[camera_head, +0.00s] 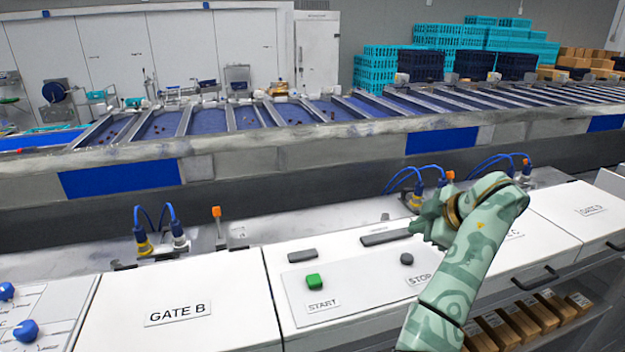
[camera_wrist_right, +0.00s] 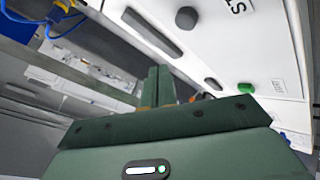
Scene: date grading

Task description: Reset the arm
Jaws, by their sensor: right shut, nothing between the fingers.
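My right arm (camera_head: 470,250) comes in from the lower right in the head view, over the control panel. Its gripper (camera_head: 432,225) is above the back of the panel, near the dark grey bar and the grey STOP button (camera_head: 406,259). In the right wrist view the gripper (camera_wrist_right: 160,85) has its two green fingers together, with nothing between them. The green START button (camera_head: 313,281) is left of the STOP button and apart from the gripper; it also shows in the right wrist view (camera_wrist_right: 246,88). My left gripper is not in view.
The GATE B panel (camera_head: 180,312) lies left of the buttons. Blue cables and yellow fittings (camera_head: 145,245) stand along the back ledge. Behind runs a long conveyor (camera_head: 300,150) with blue lanes. Teal crates (camera_head: 390,65) are stacked at the back. Cardboard boxes (camera_head: 520,320) sit below at right.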

